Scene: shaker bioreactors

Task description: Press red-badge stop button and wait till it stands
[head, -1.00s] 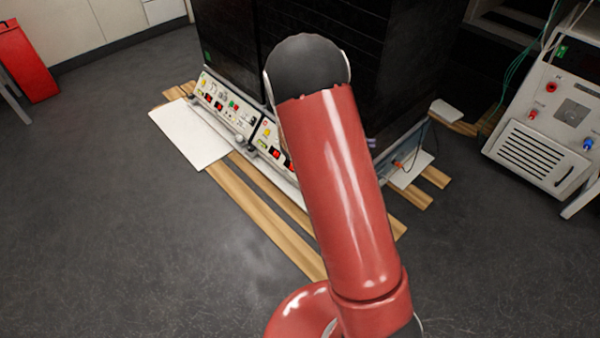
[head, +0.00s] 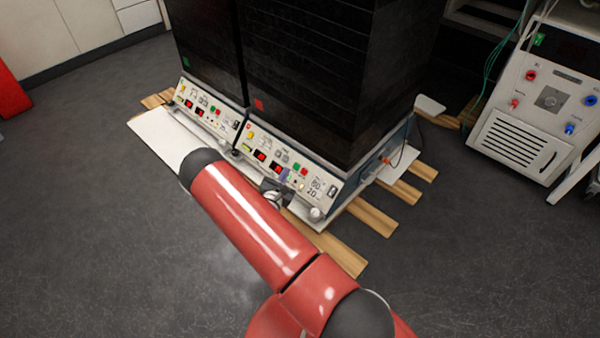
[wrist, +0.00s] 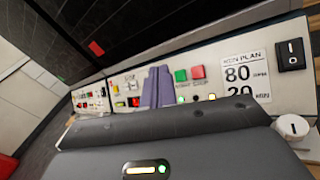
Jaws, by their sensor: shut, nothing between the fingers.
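The red badge (head: 259,105) is on the dark front of the right shaker unit (head: 310,70); it also shows in the wrist view (wrist: 96,48). Below it is that unit's control panel (head: 264,146). In the wrist view a red button (wrist: 198,72) sits right of a green button (wrist: 181,75) on this panel. My gripper (wrist: 157,88) is shut and empty, its purplish fingers in front of the panel, left of the green button in that view. The fingers hide part of the panel. I cannot tell whether they touch it. In the head view my gripper (head: 284,175) is small.
The left unit has a green badge (head: 186,61) and a similar panel (head: 207,106). A run plan label (wrist: 243,78), a black rocker switch (wrist: 290,53) and a white knob (wrist: 293,126) are at the right of the panel. Wooden slats (head: 372,216) lie underneath. The front floor is clear.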

